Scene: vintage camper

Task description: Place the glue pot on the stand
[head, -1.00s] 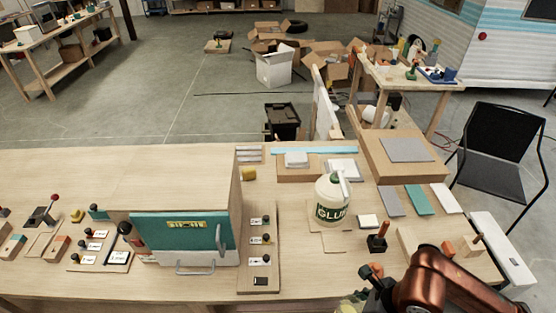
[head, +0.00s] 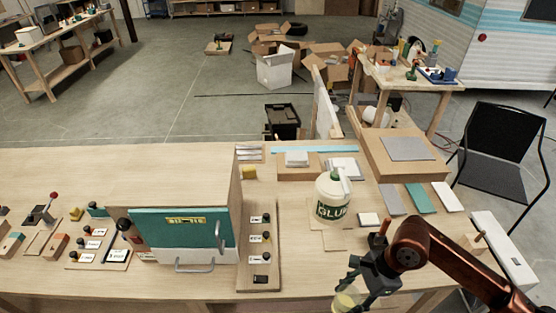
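The glue pot (head: 333,197) is a white container with a green top, a pale handle and a green "GLUE" label. It stands upright on the bench, right of the teal-fronted box. Thin wooden pieces (head: 334,240) lie at its foot. I cannot tell which wooden piece is the stand. My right gripper (head: 352,293) hangs low near the bench's front edge, in front of the pot and apart from it. A pale yellow object (head: 345,302) shows at its fingertips, cut by the frame edge; whether it is gripped is unclear. My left gripper is out of view.
The teal-fronted box (head: 182,235) and a switch panel (head: 260,245) stand left of the pot. A wooden box with a grey sheet (head: 407,149) is behind right. Coloured tiles (head: 419,199) lie to the right. The bench's back left is clear.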

